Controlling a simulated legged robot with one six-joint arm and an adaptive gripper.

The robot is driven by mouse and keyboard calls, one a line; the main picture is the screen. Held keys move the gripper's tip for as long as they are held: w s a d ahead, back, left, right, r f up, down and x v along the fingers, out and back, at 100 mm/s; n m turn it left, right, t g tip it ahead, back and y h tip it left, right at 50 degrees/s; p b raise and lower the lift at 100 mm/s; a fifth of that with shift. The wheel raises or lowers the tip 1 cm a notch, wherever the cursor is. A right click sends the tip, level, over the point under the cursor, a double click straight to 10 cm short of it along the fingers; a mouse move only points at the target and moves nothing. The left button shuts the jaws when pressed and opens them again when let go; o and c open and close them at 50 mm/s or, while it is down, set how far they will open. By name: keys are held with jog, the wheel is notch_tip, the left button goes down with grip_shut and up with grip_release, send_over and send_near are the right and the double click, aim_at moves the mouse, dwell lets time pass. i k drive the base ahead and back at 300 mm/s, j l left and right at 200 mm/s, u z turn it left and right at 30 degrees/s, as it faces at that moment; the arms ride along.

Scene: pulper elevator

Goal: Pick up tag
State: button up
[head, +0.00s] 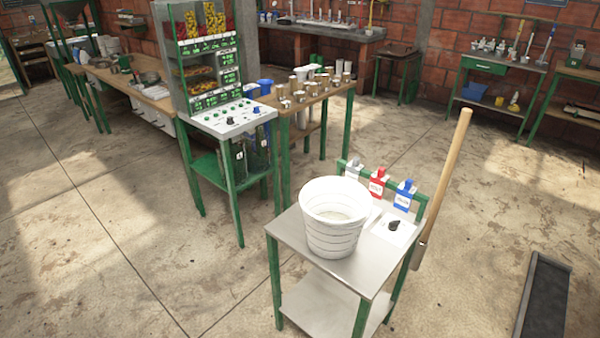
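Three tags hang in a row on the green rail at the back of a small metal cart (290,236). The left tag is grey-white (353,167), the middle one is red (377,182), and the right one is blue (404,195). Each has a pale printed label, too small to read. The white bucket (335,238) stands on the cart in front of them and to the left. A white panel with a black knob (394,226) sits on the cart top below the blue tag. My gripper is not in view.
A long wooden-handled tool (446,185) leans at the cart's right side. A dark trough (545,300) lies on the floor at lower right. A control stand (232,118) and a table of metal cups (330,90) stand behind. Open floor lies left of the cart.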

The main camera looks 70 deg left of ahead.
aim_at(354, 168)
jog(key=u, duration=2.1)
jog(key=i+l+u, duration=0.1)
jog(key=i, duration=0.4)
jog(key=l, duration=0.1)
